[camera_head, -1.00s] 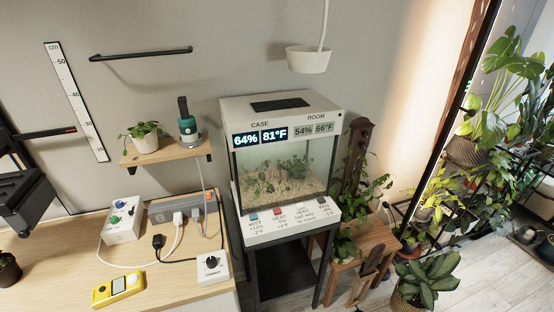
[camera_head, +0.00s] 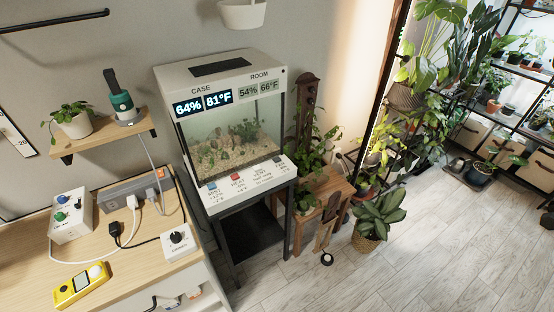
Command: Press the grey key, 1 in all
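The grey key (camera_head: 277,159) is the small square at the right end of a row on the white front ledge of the glass case (camera_head: 228,135). A blue key (camera_head: 211,186) and a red key (camera_head: 235,177) sit to the left in the same row. A pale key between the red and grey ones is hard to make out. Printed labels under the keys are too small to read fully. The case display (camera_head: 203,104) reads 64% and 81°F, and the room display (camera_head: 258,89) reads 54% and 66°F. Neither of my grippers is in view.
A wooden desk (camera_head: 130,263) at left holds a yellow meter (camera_head: 81,285), a power strip and a dial box (camera_head: 180,243). A wall shelf (camera_head: 104,146) holds a potted plant. A wooden plant stand (camera_head: 325,190) is right of the case. Grey floor (camera_head: 400,262) is open at right.

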